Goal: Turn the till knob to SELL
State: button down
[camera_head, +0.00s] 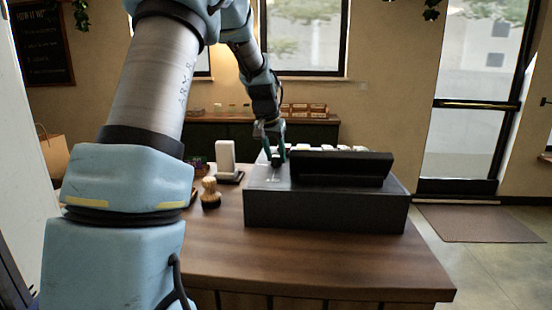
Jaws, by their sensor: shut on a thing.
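Small pale markings show on the till's top just in front of the gripper, too small to read.
The wooden counter (320,264) is bare in front of the till. A round wooden brush-like object (210,194) and a white upright device (226,158) stand left of the till. My own arm fills the left side of the view. A back counter (312,132) with small items stands behind.

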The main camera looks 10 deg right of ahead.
jog(key=m, duration=0.2)
jog(key=m+g+h, duration=0.1)
jog(key=m, duration=0.2)
jog(key=shift+w+a+m+g+h, duration=0.1)
jog(key=shift+m+g+h, duration=0.2)
jog(key=shift+b, duration=0.3)
jog(key=shift+c, duration=2.1)
grip_release()
jog(key=b+v, duration=0.2)
jog(key=v, duration=0.8)
jog(key=shift+r, duration=0.35)
jog(key=shift+a, duration=0.1)
